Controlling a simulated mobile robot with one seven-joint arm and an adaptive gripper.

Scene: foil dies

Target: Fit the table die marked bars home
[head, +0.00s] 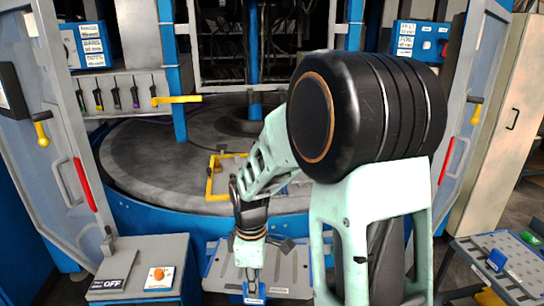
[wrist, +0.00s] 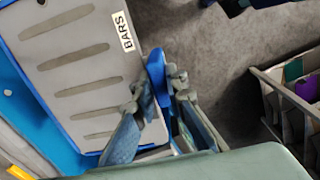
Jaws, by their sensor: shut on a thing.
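The table die marked bars is a grey plate with several long slots, blue edges and a BARS label; it fills the left of the wrist view (wrist: 85,62). My gripper (wrist: 160,92) is shut on the die's blue handle (wrist: 156,68) at its right edge. In the head view my gripper (head: 252,278) points down at the front, over the grey plate (head: 288,268). My wrist and fingers cover part of the plate there. I cannot tell whether the plate rests on something or hangs free. A yellow frame (head: 212,184) sits on the round grey table (head: 140,160) behind.
A control box with an orange button (head: 158,275) stands at the front left. A grey rack with a blue piece (head: 497,258) stands at the right. Open doors with red handles (head: 82,185) flank the round table. A divided bin (wrist: 285,100) shows in the wrist view.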

